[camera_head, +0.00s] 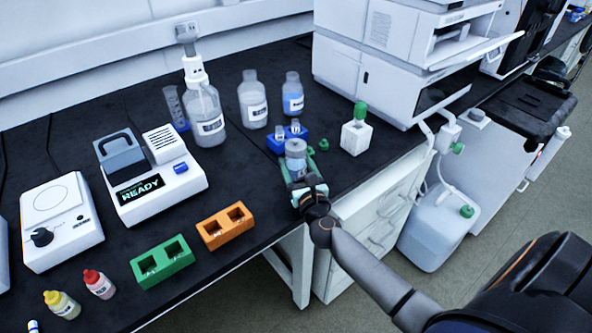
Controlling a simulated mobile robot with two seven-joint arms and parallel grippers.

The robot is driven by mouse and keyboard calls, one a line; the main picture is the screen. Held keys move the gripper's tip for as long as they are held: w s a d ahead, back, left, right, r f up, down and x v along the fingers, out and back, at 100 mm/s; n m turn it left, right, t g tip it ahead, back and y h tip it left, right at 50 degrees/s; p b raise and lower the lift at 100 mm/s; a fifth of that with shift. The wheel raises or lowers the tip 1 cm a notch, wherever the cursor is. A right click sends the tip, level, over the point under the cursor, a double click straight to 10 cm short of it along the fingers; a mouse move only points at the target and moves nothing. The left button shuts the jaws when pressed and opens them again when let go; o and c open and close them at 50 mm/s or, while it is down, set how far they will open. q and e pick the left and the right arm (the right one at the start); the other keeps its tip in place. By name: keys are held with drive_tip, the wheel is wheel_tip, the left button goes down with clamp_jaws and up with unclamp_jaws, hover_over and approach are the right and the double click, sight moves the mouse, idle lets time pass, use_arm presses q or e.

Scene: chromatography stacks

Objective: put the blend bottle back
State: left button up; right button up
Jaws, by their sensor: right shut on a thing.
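My right gripper (304,186) reaches in from the lower right over the front edge of the bench. It is shut on a small, greyish, see-through bottle (296,157), held upright; any label on it is too small to read, so I cannot tell by name that it is the blend bottle. The bottle is just in front of a blue holder (274,145) with small clear vials (295,127) in it. I cannot tell whether the bottle touches the bench. My left gripper is not in view.
Behind stand a dispenser bottle (207,125), a clear bottle (252,107) and a blue-labelled bottle (292,100). Orange (226,232) and green (162,268) holders have empty-looking wells.

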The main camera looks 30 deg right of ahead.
drive_tip(key=shift+f, duration=0.25)
drive_tip(key=o, duration=1.5)
drive_tip(key=shift+o, duration=0.2)
drive_tip(key=shift+r, duration=0.15)
drive_tip(key=v, duration=1)
drive_tip(key=shift+s+a, duration=0.1)
drive_tip(key=shift+s, duration=0.15)
drive_tip(key=shift+v, duration=0.75)
drive_tip(key=shift+r, duration=0.1)
